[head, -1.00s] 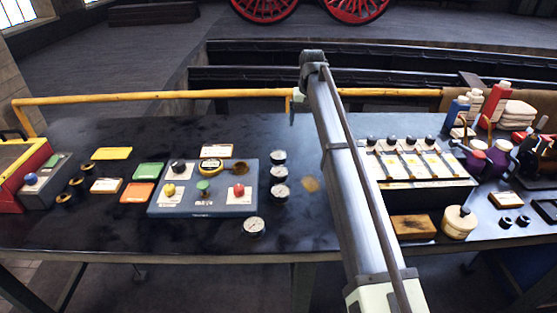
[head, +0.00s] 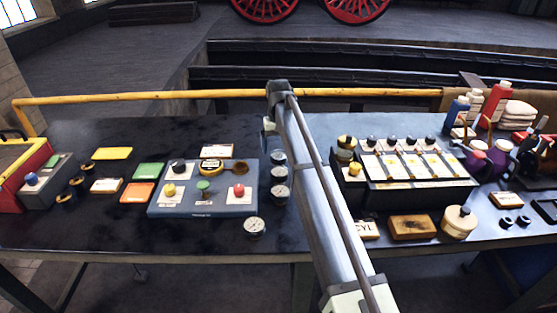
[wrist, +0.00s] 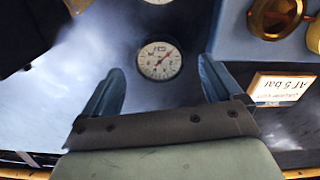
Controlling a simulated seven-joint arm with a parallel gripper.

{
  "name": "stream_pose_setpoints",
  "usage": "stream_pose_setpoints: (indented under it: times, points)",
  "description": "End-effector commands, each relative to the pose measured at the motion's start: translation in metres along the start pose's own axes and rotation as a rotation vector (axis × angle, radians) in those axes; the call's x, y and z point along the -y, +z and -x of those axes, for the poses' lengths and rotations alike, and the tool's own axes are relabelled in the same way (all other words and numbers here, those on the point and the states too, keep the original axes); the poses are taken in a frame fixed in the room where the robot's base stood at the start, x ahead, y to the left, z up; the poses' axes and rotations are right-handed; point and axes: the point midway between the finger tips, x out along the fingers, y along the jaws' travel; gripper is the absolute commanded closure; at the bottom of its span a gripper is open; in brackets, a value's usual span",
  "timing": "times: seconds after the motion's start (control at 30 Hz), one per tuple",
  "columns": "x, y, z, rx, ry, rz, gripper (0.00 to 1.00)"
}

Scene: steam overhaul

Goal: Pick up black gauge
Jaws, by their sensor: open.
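Several round gauges with white dials and dark rims lie on the dark bench. In the head view three stand in a column right of the blue panel: a far gauge (head: 278,158), a middle gauge (head: 279,174) and a near gauge (head: 280,192). Another gauge (head: 254,227) lies nearer the front edge. My gripper (head: 269,134) is open above the far end of that column. In the wrist view my open gripper (wrist: 160,66) frames one gauge (wrist: 159,60), apart from both fingers. A second gauge (wrist: 158,2) is cut off at the top edge.
The blue panel (head: 235,208) with colored knobs stands close left of the gauges. It also shows in the wrist view (wrist: 232,52). Right of my arm are a valve rack (head: 420,184), a wooden block (head: 412,227) and a cream round container (head: 458,222). A yellow rail (head: 170,97) runs along the back.

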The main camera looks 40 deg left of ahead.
Motion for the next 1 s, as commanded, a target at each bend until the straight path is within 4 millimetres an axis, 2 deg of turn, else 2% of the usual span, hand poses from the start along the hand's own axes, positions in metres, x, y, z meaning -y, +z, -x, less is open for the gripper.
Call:
stream_pose_setpoints:
  times: [0.27, 0.6, 0.87, 1.0]
  points:
    - [0.0, 0.0, -0.016, -0.001, 0.0, 0.0, 0.07]
    - [0.0, 0.001, -0.056, -0.001, 0.0, 0.0, 0.07]
    - [0.0, 0.001, -0.059, -0.002, 0.0, 0.001, 0.07]
    - [0.0, 0.001, -0.059, -0.002, 0.0, 0.001, 0.2]
